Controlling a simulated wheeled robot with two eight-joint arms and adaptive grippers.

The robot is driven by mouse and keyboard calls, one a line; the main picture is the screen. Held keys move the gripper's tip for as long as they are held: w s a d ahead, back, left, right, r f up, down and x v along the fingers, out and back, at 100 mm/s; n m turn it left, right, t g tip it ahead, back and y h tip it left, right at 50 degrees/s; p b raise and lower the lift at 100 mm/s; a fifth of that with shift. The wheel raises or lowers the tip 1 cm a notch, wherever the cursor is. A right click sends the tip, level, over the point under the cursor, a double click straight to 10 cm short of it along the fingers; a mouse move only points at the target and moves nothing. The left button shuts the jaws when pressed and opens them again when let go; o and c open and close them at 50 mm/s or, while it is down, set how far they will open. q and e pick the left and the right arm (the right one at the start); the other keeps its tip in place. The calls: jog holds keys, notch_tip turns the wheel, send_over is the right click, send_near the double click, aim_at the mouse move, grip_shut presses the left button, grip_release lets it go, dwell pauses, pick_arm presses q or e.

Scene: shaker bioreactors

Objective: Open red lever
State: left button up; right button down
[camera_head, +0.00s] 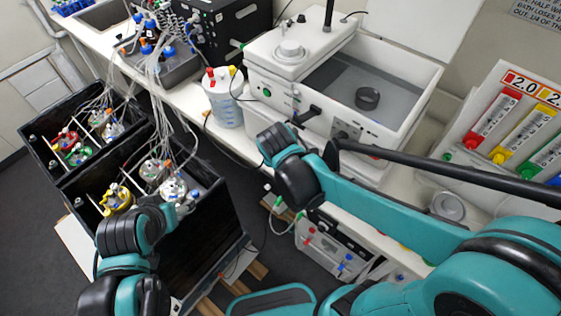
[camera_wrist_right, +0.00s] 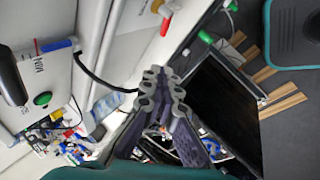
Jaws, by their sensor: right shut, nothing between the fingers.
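A red lever (camera_wrist_right: 165,25) on a pale fitting shows near the top of the right wrist view, beside the bench edge. My right gripper (camera_wrist_right: 162,88) is shut and empty, with its fingertips apart from the lever and below it in that picture. In the head view, my right wrist hangs over the bench front and the fingers are hidden behind it. I cannot surely pick out the lever there. My left arm reaches over the black bioreactor box at lower left; its fingers are not clear.
A white water bath (camera_head: 392,150) stands on the bench, with a capped bottle (camera_head: 225,100) to its left. A black bioreactor box (camera_head: 210,240) stands at the bench front. Green-tipped tubing (camera_head: 277,203) hangs below the bench edge. A unit with red and blue fittings (camera_head: 330,250) sits lower.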

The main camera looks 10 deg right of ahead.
jog(key=s+d+b+x, duration=0.1)
jog(key=d+b+x, duration=0.1)
jog(key=x, duration=1)
jog(key=shift+f+b, duration=0.55)
jog(key=shift+b, duration=0.35)
jog(key=shift+d, duration=0.15)
